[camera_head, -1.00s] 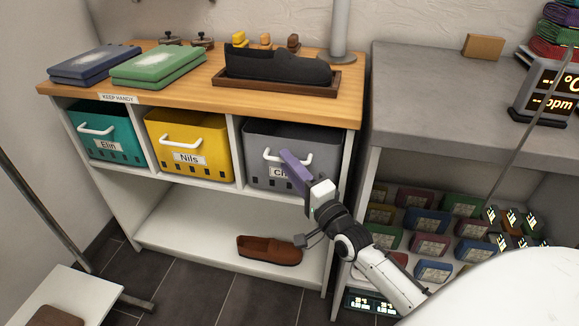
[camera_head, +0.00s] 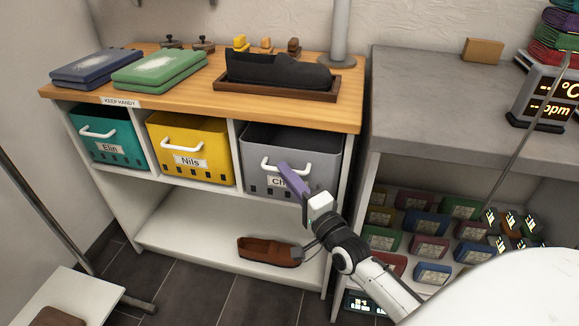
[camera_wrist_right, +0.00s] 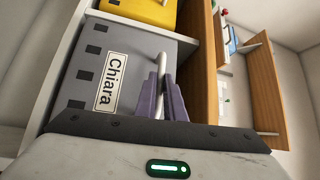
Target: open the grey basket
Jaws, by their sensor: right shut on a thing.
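The grey basket (camera_head: 308,150) sits in the right compartment of the white shelf unit. It has a white bar handle (camera_head: 300,171) and a label that reads "Chiara" in the wrist view, where the basket (camera_wrist_right: 135,58) also shows. My right gripper (camera_head: 284,170) is at the handle, with its purple fingers over part of it and over part of the label. In the wrist view the right gripper's fingers (camera_wrist_right: 162,97) are shut on the handle (camera_wrist_right: 159,68). The basket's front stands somewhat forward of the shelf, with its dark inside showing at the top. My left gripper is out of view.
A yellow basket (camera_head: 190,148) and a teal basket (camera_head: 105,138) fill the neighbouring compartments. A grey unit (camera_head: 440,95) with several small boxes stands close on the right.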

